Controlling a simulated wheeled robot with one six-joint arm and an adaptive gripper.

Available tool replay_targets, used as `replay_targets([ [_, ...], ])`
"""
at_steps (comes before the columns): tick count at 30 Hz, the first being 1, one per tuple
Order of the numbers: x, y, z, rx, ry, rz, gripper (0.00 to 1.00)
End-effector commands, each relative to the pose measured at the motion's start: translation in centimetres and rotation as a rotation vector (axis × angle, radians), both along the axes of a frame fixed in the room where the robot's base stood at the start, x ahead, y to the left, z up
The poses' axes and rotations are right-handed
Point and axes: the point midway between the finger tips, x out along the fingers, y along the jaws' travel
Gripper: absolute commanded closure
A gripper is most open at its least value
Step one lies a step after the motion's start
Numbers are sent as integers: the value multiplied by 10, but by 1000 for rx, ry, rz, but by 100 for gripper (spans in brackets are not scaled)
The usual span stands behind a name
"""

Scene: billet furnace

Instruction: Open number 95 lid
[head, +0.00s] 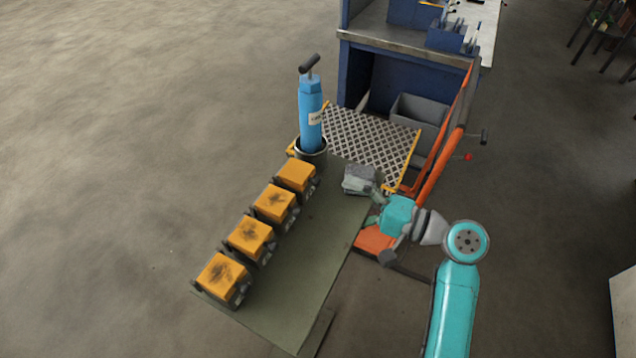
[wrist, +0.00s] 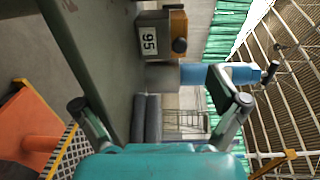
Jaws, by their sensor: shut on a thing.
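The number 95 box (wrist: 151,37) shows its white label sideways in the wrist view, with its orange lid (wrist: 177,22) down on top and a dark round knob on it. In the head view it appears to be the farthest of the orange-lidded boxes, its lid (head: 297,174) closed, beside the blue cylinder. My gripper (head: 374,196) is at the right edge of the bench top, away from the boxes. It is shut on a grey block (head: 359,178), with its fingers wide apart in the wrist view (wrist: 160,105). The exact contact is unclear.
The green-grey bench top (head: 290,265) carries several orange-lidded boxes along its left side. A blue cylinder (head: 311,115) with a T-handle stands upright in a metal cup at the back. Orange rails (head: 440,160) and a patterned metal plate (head: 365,140) lie behind my gripper. The bench middle is clear.

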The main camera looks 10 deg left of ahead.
Motion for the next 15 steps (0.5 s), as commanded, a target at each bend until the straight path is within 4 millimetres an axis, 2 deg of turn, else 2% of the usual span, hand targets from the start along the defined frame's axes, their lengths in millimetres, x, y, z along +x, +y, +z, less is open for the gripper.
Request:
replay_targets([
  [1, -7, -10, 15, 13, -19, 9, 35],
  [3, -9, -22, 13, 9, -13, 9, 46],
  [5, -12, -32, 12, 5, -10, 7, 52],
  [8, -15, -46, 10, 1, -6, 6, 49],
  [9, -16, -50, 10, -1, -5, 6, 52],
  [13, -19, -59, 9, -4, -2, 7, 53],
  [15, -19, -62, 8, -5, -1, 8, 56],
])
